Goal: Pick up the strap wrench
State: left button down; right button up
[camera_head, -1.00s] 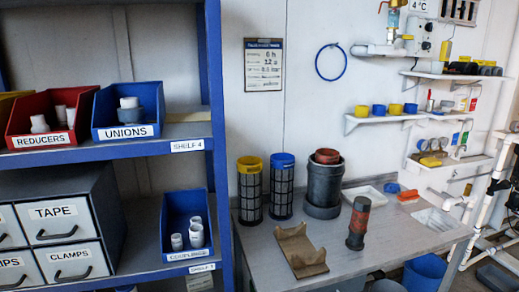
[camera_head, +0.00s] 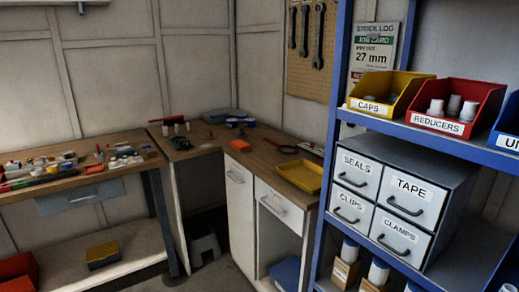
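A small item with a dark loop and some red (camera_head: 283,149) lies on the wooden corner workbench, behind the yellow tray. It may be the strap wrench, but it is too small to tell for certain. Several wrenches (camera_head: 305,30) hang on the pegboard above the bench; they look like open-ended spanners. Neither of my grippers is in view.
A yellow tray (camera_head: 301,176) sits near the front edge of the wooden workbench (camera_head: 218,140). A blue shelf unit (camera_head: 335,165) with labelled bins and drawers stands at right. A cluttered bench (camera_head: 80,188) stands at left. Dark floor shows between them.

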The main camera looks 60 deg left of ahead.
aim_at(280, 145)
jog(key=u, duration=1.9)
jog(key=i+j, duration=0.6)
jog(key=i, duration=0.2)
